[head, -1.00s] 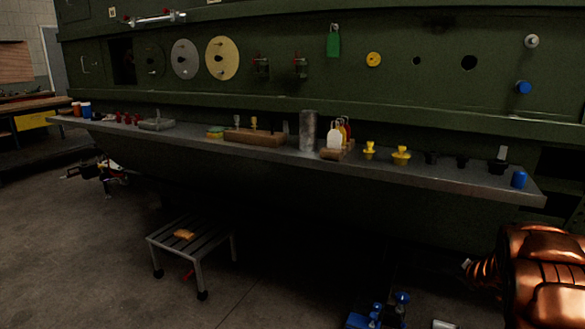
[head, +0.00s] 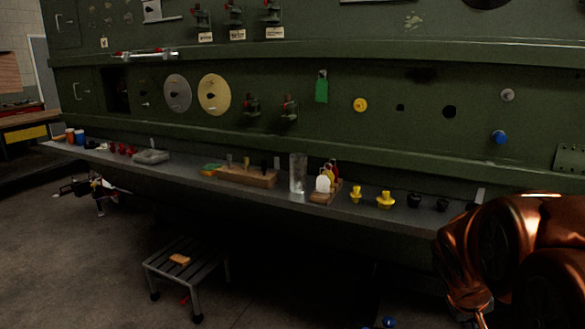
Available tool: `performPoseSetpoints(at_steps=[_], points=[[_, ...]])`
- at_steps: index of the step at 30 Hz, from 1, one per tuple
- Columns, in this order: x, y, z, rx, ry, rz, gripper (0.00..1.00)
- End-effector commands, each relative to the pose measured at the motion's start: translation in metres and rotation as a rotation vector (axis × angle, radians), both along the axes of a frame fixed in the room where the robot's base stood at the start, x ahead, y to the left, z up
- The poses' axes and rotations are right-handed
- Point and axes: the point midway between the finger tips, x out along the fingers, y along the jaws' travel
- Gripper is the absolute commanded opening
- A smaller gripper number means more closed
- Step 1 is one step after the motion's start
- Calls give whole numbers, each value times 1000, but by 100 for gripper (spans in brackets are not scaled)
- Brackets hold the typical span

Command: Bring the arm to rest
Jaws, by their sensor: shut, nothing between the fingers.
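My arm (head: 510,250), copper-coloured and shiny, fills the lower right of the head view. Its links are bent close to the camera, in front of the right end of the grey shelf (head: 110,158). A narrower part of the arm hangs down to the bottom edge. My gripper itself does not show; it is out of the frame or hidden behind the links. I cannot tell how far the arm is from the shelf.
The shelf runs along a dark green fuselage wall (head: 420,75) and carries yellow plugs (head: 385,200), a clear cylinder (head: 298,172) and a wooden block (head: 247,177). A low step stool (head: 185,270) stands on the floor. Floor at the lower left is open.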

Motion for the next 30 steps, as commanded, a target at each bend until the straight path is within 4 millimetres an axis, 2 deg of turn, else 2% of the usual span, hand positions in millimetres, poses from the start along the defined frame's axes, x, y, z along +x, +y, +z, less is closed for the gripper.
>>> performPoseSetpoints(at_steps=[1,12,15,18,22,30], points=[[-18,17,16,32,24,-8,0],[-163,136,58,306,273,-30,0],[-196,162,66,368,337,-15,0],[-221,179,71,411,388,-3,0],[-235,190,74,440,415,7,0],[-237,192,73,444,421,8,0]])
